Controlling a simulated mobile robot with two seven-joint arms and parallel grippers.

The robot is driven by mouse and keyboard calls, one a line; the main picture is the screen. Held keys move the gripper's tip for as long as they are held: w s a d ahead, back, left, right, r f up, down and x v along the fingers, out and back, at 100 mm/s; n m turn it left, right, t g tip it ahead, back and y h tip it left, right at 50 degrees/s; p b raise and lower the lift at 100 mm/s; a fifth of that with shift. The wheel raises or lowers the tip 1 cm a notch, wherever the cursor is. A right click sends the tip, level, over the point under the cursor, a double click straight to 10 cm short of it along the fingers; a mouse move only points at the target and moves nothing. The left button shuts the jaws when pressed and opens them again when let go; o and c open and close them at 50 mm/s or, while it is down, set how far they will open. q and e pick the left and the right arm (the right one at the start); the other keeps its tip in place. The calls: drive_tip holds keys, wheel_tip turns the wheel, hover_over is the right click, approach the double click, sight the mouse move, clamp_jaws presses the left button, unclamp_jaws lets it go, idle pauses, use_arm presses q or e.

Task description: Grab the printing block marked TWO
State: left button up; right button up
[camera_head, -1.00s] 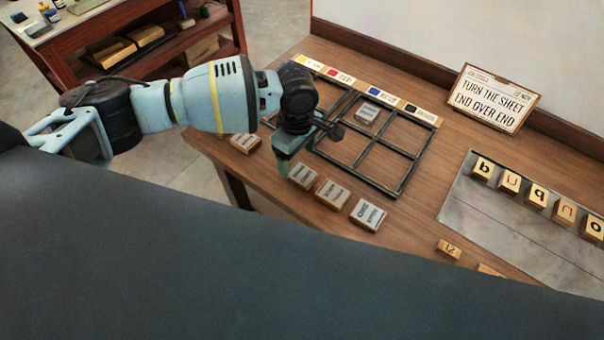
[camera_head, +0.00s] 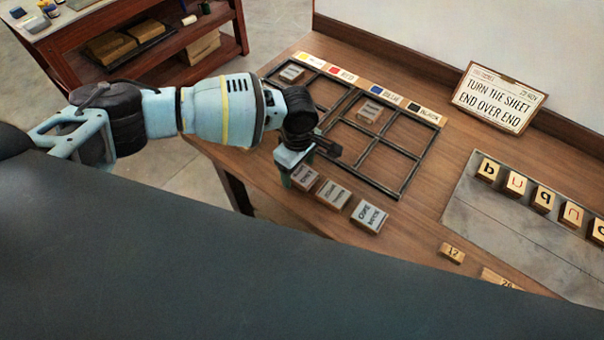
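My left gripper (camera_head: 298,168) reaches in from the left and points down at the table's near edge. Its fingers look apart, one at the left side of a small wooden printing block (camera_head: 304,178) and one near its far side. I cannot tell whether they touch it. Two more blocks stand to its right in the same row, a middle one (camera_head: 333,194) and a right one (camera_head: 369,216). Their grey faces carry small print, too small to read surely, so I cannot tell which is marked TWO. My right gripper is not in view.
A dark divided frame (camera_head: 402,152) lies behind the row, with one block (camera_head: 291,74) in its far left cell and another (camera_head: 370,111) in a far cell. Letter blocks (camera_head: 515,184) stand on a grey plate at right. A sign (camera_head: 497,97) stands behind.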

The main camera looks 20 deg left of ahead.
sight(298, 171)
use_arm(q)
drive_tip(key=c, duration=0.9)
drive_tip(key=shift+c, duration=0.2)
drive_tip(key=shift+r, duration=0.2)
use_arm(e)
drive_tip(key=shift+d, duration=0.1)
use_arm(q)
drive_tip(key=shift+r, duration=0.65)
wheel_tip(298, 171, up, 2)
drive_tip(key=shift+s+a+r+p, duration=0.1)
drive_tip(key=shift+r+p, duration=0.05)
drive_tip(key=shift+p, duration=0.15)
drive_tip(key=s+a, duration=0.1)
drive_tip(key=s, duration=0.1)
drive_tip(key=s+a+p, duration=0.1)
drive_tip(key=s+a, duration=0.3)
drive_tip(key=shift+s+r, duration=0.2)
drive_tip(key=shift+r, duration=0.2)
drive_tip(key=s+a, duration=0.4)
drive_tip(key=s, duration=0.2)
drive_tip(key=shift+a+r, duration=0.15)
drive_tip(key=shift+a, duration=0.1)
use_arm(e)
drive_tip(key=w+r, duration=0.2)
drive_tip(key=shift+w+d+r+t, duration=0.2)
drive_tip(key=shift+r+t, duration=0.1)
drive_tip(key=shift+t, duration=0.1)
